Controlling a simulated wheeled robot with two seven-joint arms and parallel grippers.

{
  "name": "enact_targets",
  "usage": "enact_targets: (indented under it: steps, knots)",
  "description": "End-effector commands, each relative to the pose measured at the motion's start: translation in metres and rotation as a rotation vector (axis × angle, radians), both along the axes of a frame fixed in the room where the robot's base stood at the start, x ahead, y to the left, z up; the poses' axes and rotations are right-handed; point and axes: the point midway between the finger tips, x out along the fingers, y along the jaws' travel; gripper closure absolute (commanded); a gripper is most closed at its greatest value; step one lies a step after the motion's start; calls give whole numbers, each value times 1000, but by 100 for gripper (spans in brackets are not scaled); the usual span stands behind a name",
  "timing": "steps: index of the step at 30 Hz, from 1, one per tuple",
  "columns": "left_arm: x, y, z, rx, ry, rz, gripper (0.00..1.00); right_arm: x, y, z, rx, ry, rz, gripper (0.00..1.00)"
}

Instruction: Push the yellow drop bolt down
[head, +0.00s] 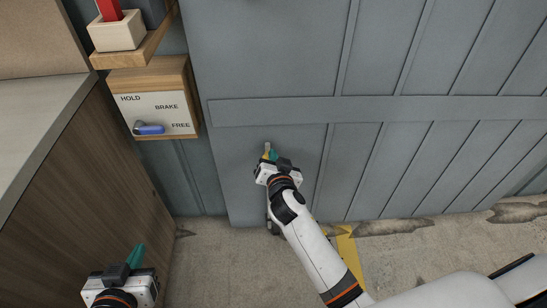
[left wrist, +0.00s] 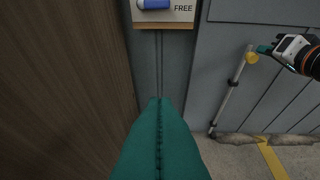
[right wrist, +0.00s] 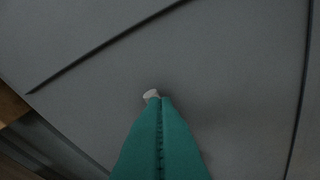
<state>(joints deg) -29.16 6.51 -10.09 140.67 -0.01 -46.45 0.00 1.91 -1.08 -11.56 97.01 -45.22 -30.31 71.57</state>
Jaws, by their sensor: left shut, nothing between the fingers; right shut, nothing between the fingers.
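The drop bolt is a grey rod standing upright on the grey door, with a yellow knob (left wrist: 252,57) near its top in the left wrist view. In the head view the yellow knob (head: 266,153) is mostly hidden by my right gripper (head: 269,155). The right gripper is shut and empty, its teal tips beside the knob; I cannot tell if they touch. In the right wrist view the rod's pale top end (right wrist: 151,94) shows just past the shut fingertips (right wrist: 160,98). My left gripper (head: 137,256) is shut and empty at the lower left, away from the bolt.
The grey panelled door (head: 270,60) fills the middle and right. A HOLD/BRAKE/FREE board (head: 150,105) with a blue lever (head: 149,128) hangs left of it. A wooden cabinet (head: 90,180) stands at the left. The floor has a yellow strip (head: 350,255).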

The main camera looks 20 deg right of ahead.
Motion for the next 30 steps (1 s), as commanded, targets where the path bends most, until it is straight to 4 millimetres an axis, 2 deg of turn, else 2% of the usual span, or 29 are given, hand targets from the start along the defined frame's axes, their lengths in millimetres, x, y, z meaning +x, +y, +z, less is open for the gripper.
enact_targets:
  steps: [8,11,18,24,30]
  knots:
    - [5,-2,6,-12,-52,-3,100,0,0,-4,1,0,-1,100]
    - [14,-7,20,-37,-157,-10,100,0,0,-11,1,1,-1,100]
    - [26,-18,68,-116,-471,-30,100,0,0,-27,2,1,-1,100]
    - [21,-23,107,-182,-718,-44,100,0,0,-39,1,2,-2,100]
    - [13,-25,130,-222,-864,-51,100,0,0,-44,1,1,-2,100]
